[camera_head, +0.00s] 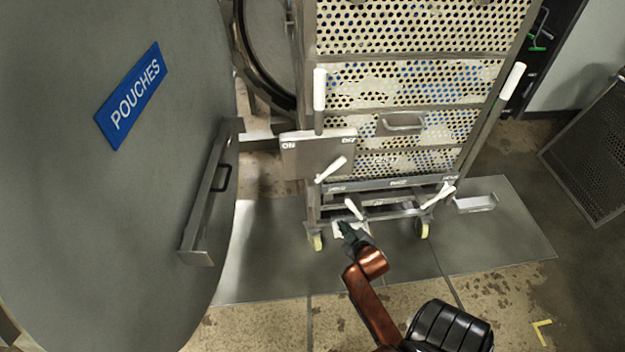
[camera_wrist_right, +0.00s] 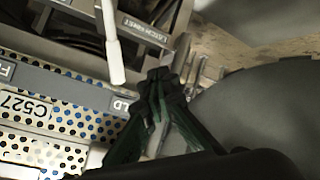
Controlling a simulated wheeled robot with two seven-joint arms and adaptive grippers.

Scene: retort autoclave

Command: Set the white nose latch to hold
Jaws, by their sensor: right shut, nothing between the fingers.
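The cart's white latch lever (camera_head: 354,208) stands low at the middle of the cart's near end, just beyond my right gripper (camera_head: 348,231). I take this lever for the nose latch. In the right wrist view, a white handle (camera_wrist_right: 111,42) slants down, left of my shut, empty dark green fingers (camera_wrist_right: 163,78). The fingers look apart from the handle. A plate ending in "LD" (camera_wrist_right: 122,104) lies below the handle's end, partly covered by the gripper. My left gripper is not in view.
Other white levers stand on the cart, at its left (camera_head: 331,169) and right (camera_head: 438,195). The perforated cart (camera_head: 420,90) stands behind the gripper. A large grey door marked POUCHES (camera_head: 190,120) fills the left.

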